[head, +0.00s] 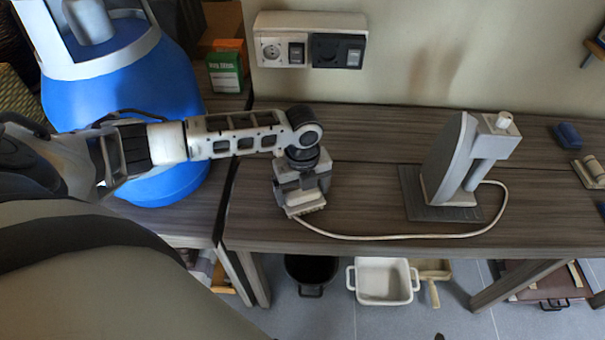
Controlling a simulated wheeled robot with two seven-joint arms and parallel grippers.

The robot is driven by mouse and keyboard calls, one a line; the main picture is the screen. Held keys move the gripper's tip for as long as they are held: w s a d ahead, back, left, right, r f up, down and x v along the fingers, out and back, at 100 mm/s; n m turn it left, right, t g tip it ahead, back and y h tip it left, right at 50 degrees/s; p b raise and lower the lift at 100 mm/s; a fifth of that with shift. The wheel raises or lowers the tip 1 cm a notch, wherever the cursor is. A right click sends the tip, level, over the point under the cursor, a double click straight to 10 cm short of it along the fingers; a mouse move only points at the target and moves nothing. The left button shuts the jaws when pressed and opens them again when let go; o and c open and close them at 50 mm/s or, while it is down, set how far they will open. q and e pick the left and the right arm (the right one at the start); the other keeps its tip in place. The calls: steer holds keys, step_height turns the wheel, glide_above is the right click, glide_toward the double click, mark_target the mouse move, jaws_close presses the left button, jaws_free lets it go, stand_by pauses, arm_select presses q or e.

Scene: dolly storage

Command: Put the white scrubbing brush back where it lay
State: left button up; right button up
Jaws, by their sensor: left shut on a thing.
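My left gripper (303,188) points down over the left part of the wooden table and is shut on the white scrubbing brush (306,209). Only a small pale part of the brush, with a ridged lower edge, shows below the jaws; the rest is hidden. I cannot tell whether the brush touches the tabletop. My right gripper is not in view.
A white iron (452,160) stands upright on a dark mat (413,190); its cord (390,237) runs to beside my left gripper. A blue item (567,135) and a pale item (590,171) lie at the right. The table (365,180) between gripper and iron is clear.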

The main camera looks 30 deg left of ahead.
arm_select(q)
steer(key=o, duration=0.9)
steer(key=shift+c, duration=0.2)
step_height(320, 180, up, 12)
steer(key=s+d+f+n+t+h, duration=0.25)
steer(key=d+f+n, duration=0.25)
steer(key=d, duration=0.3)
steer(key=s+d+f+n+t+h, duration=0.2)
steer(key=d+f+n+t+h, duration=0.1)
steer(key=d+f+n, duration=0.3)
steer(key=s+a+f+n+t+y, duration=0.2)
steer(key=s+n+t, duration=0.2)
steer(key=s+n, duration=0.4)
steer(key=n, duration=0.3)
steer(key=shift+a+n+t+y+p, duration=0.3)
steer(key=shift+a+t+y+p, duration=0.05)
steer(key=shift+a, duration=0.05)
